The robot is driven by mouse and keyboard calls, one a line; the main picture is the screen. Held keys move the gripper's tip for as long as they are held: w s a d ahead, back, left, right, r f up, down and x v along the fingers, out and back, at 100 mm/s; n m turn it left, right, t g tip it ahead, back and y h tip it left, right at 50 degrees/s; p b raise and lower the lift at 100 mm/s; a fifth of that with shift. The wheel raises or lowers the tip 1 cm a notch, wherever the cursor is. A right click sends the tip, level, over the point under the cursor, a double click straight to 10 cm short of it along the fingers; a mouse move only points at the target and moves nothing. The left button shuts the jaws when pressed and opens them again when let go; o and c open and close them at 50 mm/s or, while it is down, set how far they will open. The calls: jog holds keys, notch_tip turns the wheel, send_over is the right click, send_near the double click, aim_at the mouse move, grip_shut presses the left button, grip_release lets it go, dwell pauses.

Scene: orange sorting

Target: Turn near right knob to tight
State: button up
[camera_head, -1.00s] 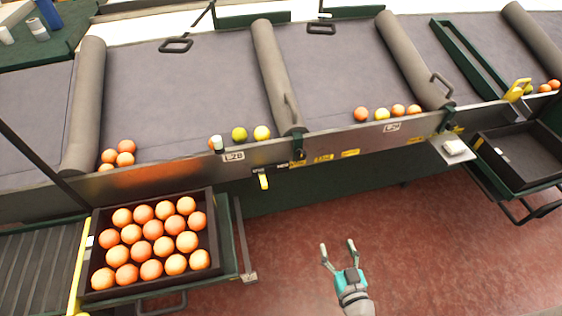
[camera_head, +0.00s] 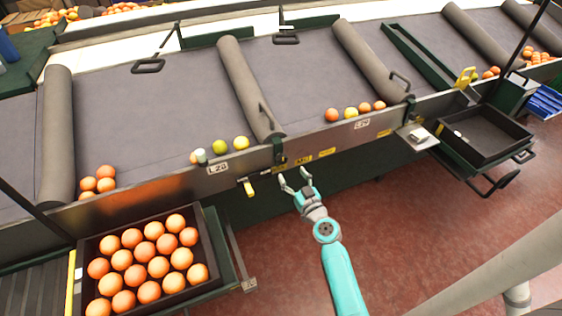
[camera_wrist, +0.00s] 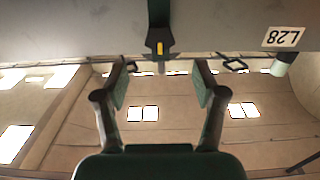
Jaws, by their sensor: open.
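A small dark knob with a yellow stripe (camera_wrist: 160,46) sits on the grey rail, at the end of a dark green bracket, in the wrist view. In the head view the matching dark green bracket (camera_head: 279,152) is on the front rail, right of the L28 plate. My gripper (camera_head: 293,176) is open and empty, just in front of and below that bracket. In the wrist view my gripper (camera_wrist: 161,68) has its fingers spread to either side of the knob's line, apparently short of it. I cannot read a tight mark.
A yellow-tipped lever (camera_head: 248,187) hangs from the rail, left of my gripper. A crate of oranges (camera_head: 210,232) stands at lower left. An empty black crate (camera_head: 500,152) is at right. Loose fruit lies along the belt (camera_head: 170,110). The red floor below is open.

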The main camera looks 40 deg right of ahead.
aim_at(283, 160)
jog(key=x, duration=0.8)
jog(key=shift+w, duration=0.1)
jog(key=c, duration=1.1)
